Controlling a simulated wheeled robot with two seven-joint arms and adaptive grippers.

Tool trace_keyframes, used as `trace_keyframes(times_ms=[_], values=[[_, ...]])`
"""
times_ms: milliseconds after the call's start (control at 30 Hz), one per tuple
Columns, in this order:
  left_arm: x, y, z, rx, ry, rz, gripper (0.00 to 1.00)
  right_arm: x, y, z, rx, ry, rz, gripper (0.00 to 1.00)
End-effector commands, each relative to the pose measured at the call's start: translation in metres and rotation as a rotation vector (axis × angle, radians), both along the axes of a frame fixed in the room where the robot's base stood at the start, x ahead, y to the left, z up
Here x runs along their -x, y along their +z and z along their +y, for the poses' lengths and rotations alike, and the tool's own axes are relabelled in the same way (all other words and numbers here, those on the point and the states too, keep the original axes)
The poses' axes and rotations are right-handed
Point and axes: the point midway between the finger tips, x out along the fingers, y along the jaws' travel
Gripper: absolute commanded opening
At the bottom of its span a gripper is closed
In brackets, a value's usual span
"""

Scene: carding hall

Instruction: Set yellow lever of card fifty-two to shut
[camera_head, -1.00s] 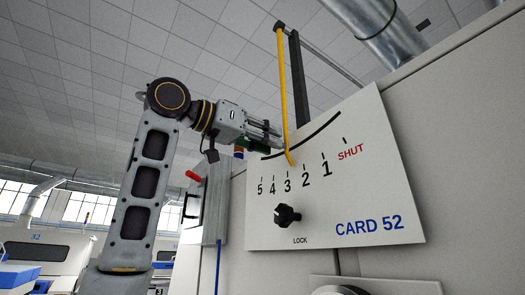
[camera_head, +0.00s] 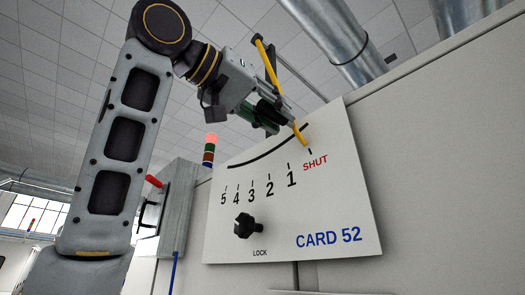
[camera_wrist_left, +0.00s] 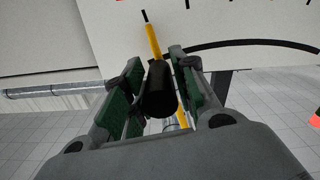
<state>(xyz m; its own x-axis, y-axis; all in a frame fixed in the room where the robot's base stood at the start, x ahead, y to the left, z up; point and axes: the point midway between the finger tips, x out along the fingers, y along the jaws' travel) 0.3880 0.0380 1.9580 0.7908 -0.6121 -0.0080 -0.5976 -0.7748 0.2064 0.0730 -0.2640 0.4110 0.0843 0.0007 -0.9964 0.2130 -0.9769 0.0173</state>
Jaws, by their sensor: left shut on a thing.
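The yellow lever (camera_head: 271,68) crosses the white CARD 52 plate (camera_head: 345,205), its lower pointer end by the tick beside the red word SHUT (camera_head: 315,163), past the 1. In the left wrist view the yellow lever (camera_wrist_left: 153,42) has its tip almost in line with a short black tick. My left gripper (camera_head: 282,117) is at the lever, just in front of the plate's upper edge. In the left wrist view my left gripper (camera_wrist_left: 156,72) is shut on the lever's black handle (camera_wrist_left: 157,92), between green pads. My right gripper is out of view.
A black LOCK knob (camera_head: 244,226) stands out low on the plate. A grey box with a red-tipped handle (camera_head: 153,181) is left of the plate, with a signal light (camera_head: 210,150) behind. Pipes run overhead. The panel right of the plate is clear.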

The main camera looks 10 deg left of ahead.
Motion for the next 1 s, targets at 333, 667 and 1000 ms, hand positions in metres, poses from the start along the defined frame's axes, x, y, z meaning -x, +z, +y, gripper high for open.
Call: trace_keyframes(times_ms=[333, 667, 1000], values=[[0.0048, 0.0071, 0.0011, 0.020, -0.003, -0.011, 0.33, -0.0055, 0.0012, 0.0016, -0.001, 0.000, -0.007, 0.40], [0.0040, 0.0072, 0.0020, 0.020, -0.001, -0.012, 0.50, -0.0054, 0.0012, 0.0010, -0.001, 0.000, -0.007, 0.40], [0.0035, 0.0071, 0.0029, 0.019, 0.000, -0.014, 0.50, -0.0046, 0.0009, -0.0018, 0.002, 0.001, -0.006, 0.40]])
